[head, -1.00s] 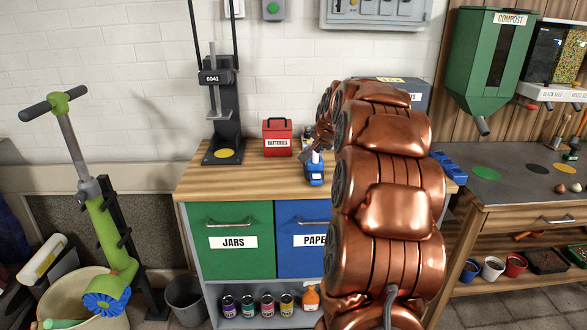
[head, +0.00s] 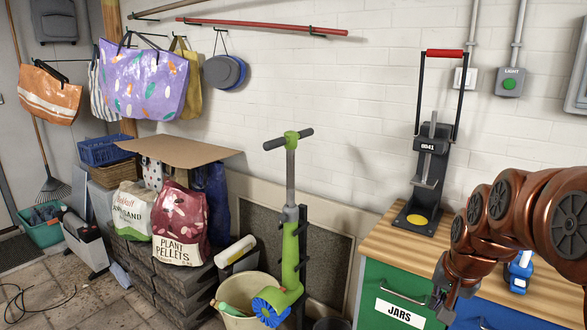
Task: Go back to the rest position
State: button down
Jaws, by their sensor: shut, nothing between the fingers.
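My gripper (head: 441,303) is at the lower right of the head view, at the end of my copper-coloured arm. It hangs down in front of the workbench, over the drawer fronts near the green JARS drawer (head: 385,283). Its fingers look shut and empty. Part of my arm covers the right side of the bench and the drawer beside it.
The wooden bench top (head: 388,243) carries a black press (head: 429,165) with a red handle and a blue object (head: 518,272). Bags (head: 181,222) sit on stacked blocks.

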jog(key=s+a+f+n+g+p, duration=0.1)
jog(key=s+a, duration=0.5)
jog(key=s, duration=0.7)
jog(key=s+a+n+g+p, duration=0.2)
jog(key=s+a+n+g, duration=0.2)
jog(key=s, duration=0.9)
jog(key=shift+s+a+f+n+g, duration=0.2)
jog(key=shift+a+f+n+g, duration=0.15)
jog(key=shift+a+n, duration=0.7)
